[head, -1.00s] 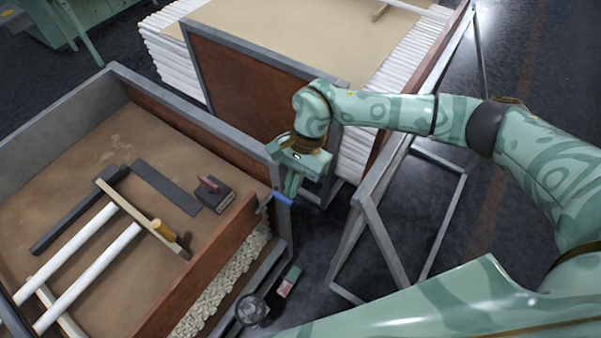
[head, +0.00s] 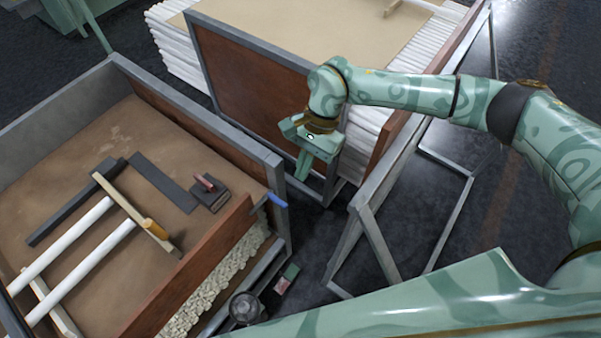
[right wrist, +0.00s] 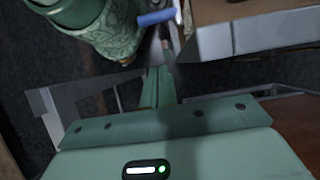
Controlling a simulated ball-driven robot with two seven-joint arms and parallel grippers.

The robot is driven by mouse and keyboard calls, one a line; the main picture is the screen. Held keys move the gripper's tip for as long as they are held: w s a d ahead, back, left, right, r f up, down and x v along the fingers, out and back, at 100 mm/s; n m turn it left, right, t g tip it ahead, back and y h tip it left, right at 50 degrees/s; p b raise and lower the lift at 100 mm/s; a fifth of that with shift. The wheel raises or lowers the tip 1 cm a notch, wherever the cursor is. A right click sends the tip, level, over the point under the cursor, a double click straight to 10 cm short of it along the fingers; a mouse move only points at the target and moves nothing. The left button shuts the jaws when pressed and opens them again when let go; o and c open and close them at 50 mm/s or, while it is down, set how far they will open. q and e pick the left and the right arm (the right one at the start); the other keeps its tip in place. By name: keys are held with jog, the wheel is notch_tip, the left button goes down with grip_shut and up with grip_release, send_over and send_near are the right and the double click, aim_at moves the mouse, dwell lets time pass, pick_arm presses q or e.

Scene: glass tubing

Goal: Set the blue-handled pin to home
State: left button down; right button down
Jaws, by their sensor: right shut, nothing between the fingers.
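The blue-handled pin (head: 277,200) sits at the near right corner of the crate-like bench, at the end of its brown front board. Its blue handle sticks out to the right of the corner post. It also shows in the right wrist view (right wrist: 156,18), beyond my fingertips. My right gripper (head: 301,174) points down, just above and right of the pin, apart from it. In the right wrist view the fingers (right wrist: 158,78) are together with nothing between them. How deep the pin sits is too small to tell. My left gripper is not in view.
The bench (head: 215,120) holds white tubes (head: 78,270), a wooden bar (head: 135,207) and a dark block (head: 210,195). A second stand with a brown panel (head: 255,85) is close behind my right gripper. A grey frame (head: 375,235) stands to the right.

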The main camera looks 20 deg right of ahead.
jog(key=v, duration=0.7)
jog(key=shift+p, duration=0.45)
jog(key=shift+w, duration=0.1)
